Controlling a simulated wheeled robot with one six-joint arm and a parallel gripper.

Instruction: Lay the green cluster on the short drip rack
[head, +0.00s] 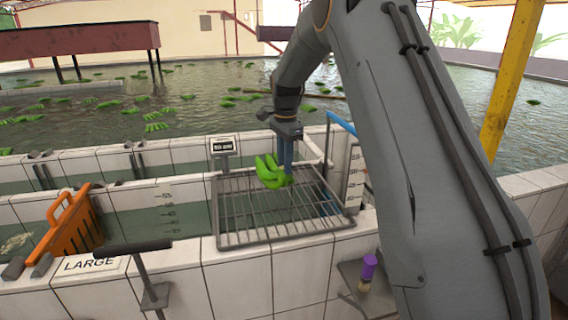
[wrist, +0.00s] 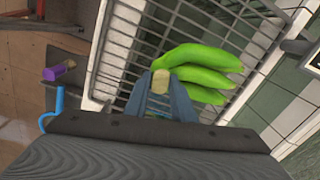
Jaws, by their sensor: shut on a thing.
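The green cluster (head: 268,172) is a small hand of bananas with several fingers. My gripper (head: 286,165) points down and is shut on it. In the wrist view, my gripper's blue-grey fingers (wrist: 160,92) close on the pale crown, and the green cluster (wrist: 205,70) spreads to the right. The drip rack (head: 245,235), a grey wire grid, lies directly below the cluster across the tiled trough. The rack also shows in the wrist view (wrist: 208,25). I cannot tell whether the cluster touches the bars.
An orange slotted divider (head: 72,230) stands in the trough at left, near a LARGE sign (head: 90,265). A small display (head: 224,146) stands behind the rack. A purple-handled brush (head: 368,270) sits on a shelf in front. Many green clusters float in the pool behind. The rack's bars around the cluster are bare.

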